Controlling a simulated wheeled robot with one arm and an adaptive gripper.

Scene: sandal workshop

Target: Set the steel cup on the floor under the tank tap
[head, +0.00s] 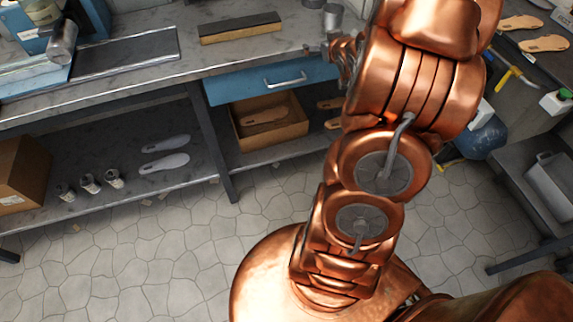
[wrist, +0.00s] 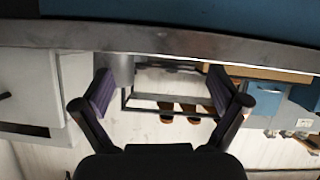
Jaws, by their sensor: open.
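A grey metal cup (head: 333,18), which looks like the steel cup, stands on the workbench (head: 140,75) near its back right, partly beside my arm. My gripper (head: 318,49) is just in front of the cup at the bench edge, partly hidden by my arm. In the wrist view my gripper (wrist: 160,92) is open, its two dark purple fingers wide apart with nothing held between them. A grey cylindrical shape (wrist: 115,68) shows behind the left finger; I cannot tell whether it is the cup. I cannot make out the tank tap in either view.
A blue drawer (head: 270,82) is under the bench, above a cardboard box (head: 268,122). A rounded blue object (head: 484,138) and a grey bin (head: 552,183) are at the right.

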